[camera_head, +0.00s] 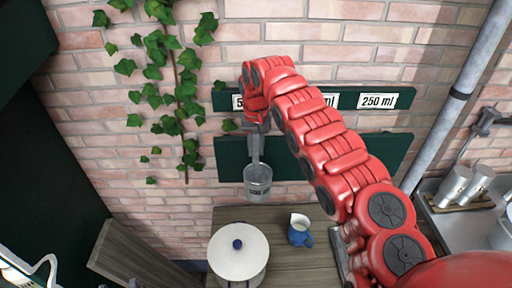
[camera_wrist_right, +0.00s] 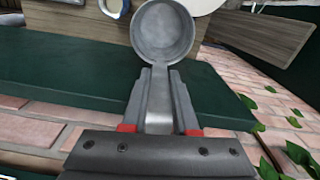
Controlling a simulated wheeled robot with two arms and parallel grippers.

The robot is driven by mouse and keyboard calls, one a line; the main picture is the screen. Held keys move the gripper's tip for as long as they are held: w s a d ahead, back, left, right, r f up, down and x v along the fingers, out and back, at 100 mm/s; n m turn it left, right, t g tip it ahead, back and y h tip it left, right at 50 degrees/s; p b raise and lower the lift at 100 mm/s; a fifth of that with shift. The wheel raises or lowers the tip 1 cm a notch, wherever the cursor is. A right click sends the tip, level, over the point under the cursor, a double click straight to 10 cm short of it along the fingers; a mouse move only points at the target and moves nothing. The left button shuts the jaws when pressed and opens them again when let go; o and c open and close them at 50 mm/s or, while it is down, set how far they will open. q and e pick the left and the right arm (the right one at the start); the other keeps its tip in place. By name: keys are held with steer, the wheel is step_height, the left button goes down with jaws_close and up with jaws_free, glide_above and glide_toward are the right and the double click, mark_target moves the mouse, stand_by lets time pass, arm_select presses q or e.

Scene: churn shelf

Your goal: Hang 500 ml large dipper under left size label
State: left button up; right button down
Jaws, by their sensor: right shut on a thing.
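The grey metal dipper (camera_head: 258,182) hangs cup-down from my right gripper (camera_head: 257,142), with faint lettering on its cup. In the right wrist view the dipper's round cup (camera_wrist_right: 163,33) lies beyond my right gripper (camera_wrist_right: 160,100), whose two fingers are shut on its flat handle. The upper green board (camera_head: 222,100) carries the size labels. The left label (camera_head: 237,103) shows only a "5", the rest hidden by my arm. The middle label (camera_head: 330,100) is partly covered. The right label (camera_head: 377,101) reads "250 ml". My gripper is just below and right of the left label. My left gripper is out of view.
A lower green board (camera_head: 228,160) runs along the brick wall behind the dipper. A white lidded pot (camera_head: 238,258) and a blue jug (camera_head: 299,232) stand on the wooden counter below. Ivy (camera_head: 180,95) climbs at left; a grey pipe (camera_head: 460,90) runs at right.

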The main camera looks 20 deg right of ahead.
steer(key=shift+s, duration=0.1)
steer(key=shift+w+a, duration=0.1)
steer(key=shift+w, duration=0.15)
steer(key=shift+w+m, duration=0.2)
steer(key=shift+m, duration=0.4)
steer(key=shift+b, duration=0.75)
steer(key=shift+f+b, duration=1.4)
steer(key=shift+b, duration=0.75)
stand_by(1.1)
steer(key=c, duration=0.6)
jaws_free()
